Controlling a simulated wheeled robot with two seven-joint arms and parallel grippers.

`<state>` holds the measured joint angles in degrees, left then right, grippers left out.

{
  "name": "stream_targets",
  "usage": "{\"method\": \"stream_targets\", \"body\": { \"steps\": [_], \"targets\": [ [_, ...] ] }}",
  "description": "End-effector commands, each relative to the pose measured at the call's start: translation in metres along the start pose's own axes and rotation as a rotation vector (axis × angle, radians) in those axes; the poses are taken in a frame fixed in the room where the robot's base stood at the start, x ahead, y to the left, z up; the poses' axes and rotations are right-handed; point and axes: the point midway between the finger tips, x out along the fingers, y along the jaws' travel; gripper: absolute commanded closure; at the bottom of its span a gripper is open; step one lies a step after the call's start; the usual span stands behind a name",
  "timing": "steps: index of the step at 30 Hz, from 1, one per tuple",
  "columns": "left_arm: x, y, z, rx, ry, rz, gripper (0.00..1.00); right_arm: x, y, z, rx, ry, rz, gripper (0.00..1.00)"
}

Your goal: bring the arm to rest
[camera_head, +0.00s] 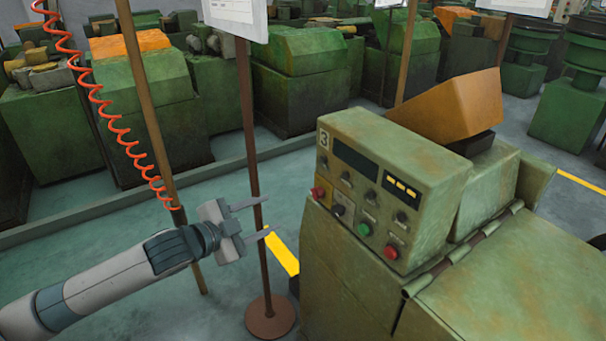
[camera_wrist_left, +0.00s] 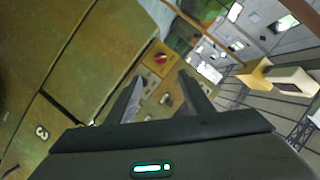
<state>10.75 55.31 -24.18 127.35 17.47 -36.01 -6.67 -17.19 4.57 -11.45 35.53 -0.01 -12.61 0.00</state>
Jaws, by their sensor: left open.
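My left gripper (camera_head: 266,219) reaches in from the left in the head view. Its two fingers are spread apart with nothing between them. It is in the air, left of the green control box (camera_head: 390,190) marked 3, and does not appear to touch it. In the left wrist view the two fingers (camera_wrist_left: 160,88) show apart, with a red knob (camera_wrist_left: 161,58) on a yellow plate seen beyond them. My right gripper is in neither view.
The control box carries a green button (camera_head: 364,229), a red button (camera_head: 391,252) and several knobs. A brown sign post (camera_head: 252,150) on a round base (camera_head: 270,317) stands close behind the gripper. A red coiled hose (camera_head: 105,105) hangs at the left. Green machines (camera_head: 145,110) line the back.

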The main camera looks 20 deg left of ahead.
Motion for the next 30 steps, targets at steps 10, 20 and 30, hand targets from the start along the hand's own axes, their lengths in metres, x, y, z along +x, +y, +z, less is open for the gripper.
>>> {"method": "stream_targets", "body": {
  "steps": [10,20,30],
  "targets": [
    [0.017,0.011,0.037,-0.052,-0.046,-0.011,0.53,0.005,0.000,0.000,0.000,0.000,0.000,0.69],
    [0.058,0.088,0.193,-0.248,-0.254,-0.029,0.53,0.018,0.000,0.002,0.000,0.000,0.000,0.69],
    [0.048,0.236,0.348,-0.435,-0.502,0.001,0.53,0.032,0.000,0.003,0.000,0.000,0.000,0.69]
  ]
}}
